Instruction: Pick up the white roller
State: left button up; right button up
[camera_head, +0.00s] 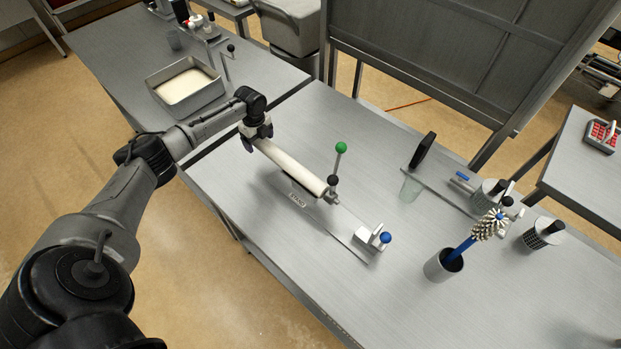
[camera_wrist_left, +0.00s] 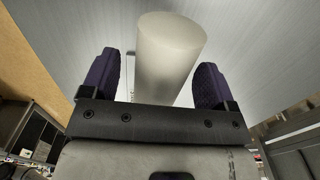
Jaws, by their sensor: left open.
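The white roller (camera_head: 290,166) is a long pale cylinder above the metal table, running from my left gripper down toward a stand with a green-knobbed lever (camera_head: 340,148). My left gripper (camera_head: 254,141) is at the roller's upper-left end. In the left wrist view, the roller (camera_wrist_left: 168,58) lies between the two purple fingers of the left gripper (camera_wrist_left: 158,88), with a visible gap on each side. The left gripper is open around that end. My right gripper does not show.
A blue-knobbed clamp (camera_head: 372,238) sits at the lower right of the roller's stand. A tray (camera_head: 187,88) is on the back-left table. The table's front left is clear.

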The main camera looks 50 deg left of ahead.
pick_arm(q)
jog(key=shift+r, duration=0.15)
notch_tip(320, 180, up, 7)
jog(key=p, duration=0.6)
jog(key=shift+p, duration=0.4)
